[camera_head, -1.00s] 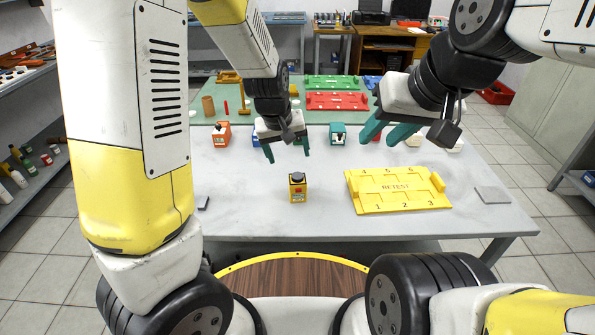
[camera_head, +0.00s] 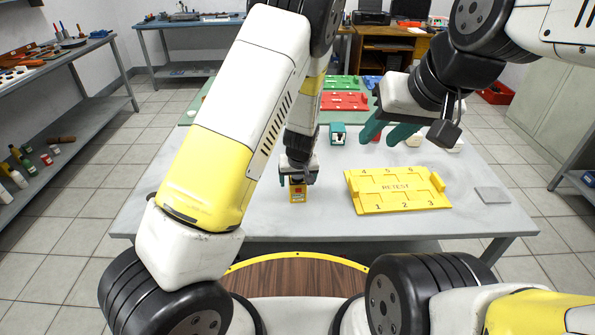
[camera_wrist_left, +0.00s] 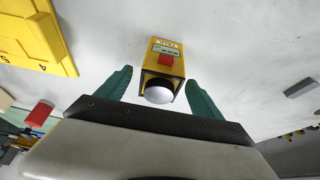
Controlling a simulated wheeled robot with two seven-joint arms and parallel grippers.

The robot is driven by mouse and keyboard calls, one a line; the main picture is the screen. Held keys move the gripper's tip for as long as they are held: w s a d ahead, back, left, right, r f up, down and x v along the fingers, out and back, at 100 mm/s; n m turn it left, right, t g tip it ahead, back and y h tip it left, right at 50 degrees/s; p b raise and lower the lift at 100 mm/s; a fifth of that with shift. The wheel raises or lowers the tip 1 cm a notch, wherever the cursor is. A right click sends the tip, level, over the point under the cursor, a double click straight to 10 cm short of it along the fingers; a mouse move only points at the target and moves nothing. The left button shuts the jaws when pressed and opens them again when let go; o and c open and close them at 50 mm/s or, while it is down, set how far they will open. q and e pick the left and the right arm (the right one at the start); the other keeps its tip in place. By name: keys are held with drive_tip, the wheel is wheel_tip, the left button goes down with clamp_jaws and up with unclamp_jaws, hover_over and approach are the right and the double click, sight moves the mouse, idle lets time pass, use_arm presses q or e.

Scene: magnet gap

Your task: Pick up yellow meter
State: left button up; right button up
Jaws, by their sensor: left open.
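The yellow meter (camera_head: 298,194) stands upright near the front of the white table. In the left wrist view the meter (camera_wrist_left: 164,60) shows a label, a red patch and a dark knob with a pale round top. My left gripper (camera_head: 298,178) is right above and behind it, its green fingers open. In the left wrist view the open left gripper (camera_wrist_left: 158,84) has a finger on each side of the meter's knob end, with gaps; contact is not visible. My right gripper (camera_head: 388,134) hangs over the table's right half, its green fingers apart and nothing between them.
A yellow RETEST tray (camera_head: 397,188) lies right of the meter, with a grey plate (camera_head: 492,195) beyond it. A teal device (camera_head: 338,134) and a red tray (camera_head: 343,101) are farther back. My left arm hides the table's left part.

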use_arm(q)
drive_tip(key=shift+w+f, duration=0.2)
drive_tip(key=shift+f, duration=0.25)
drive_tip(key=c, duration=1.6)
drive_tip(key=shift+c, duration=0.2)
drive_tip(key=shift+r, duration=0.1)
drive_tip(key=shift+r, duration=1.8)
drive_tip(key=s+r, duration=0.1)
drive_tip(key=s, duration=1.5)
drive_tip(key=shift+r, duration=0.15)
drive_tip(key=shift+w, duration=0.1)
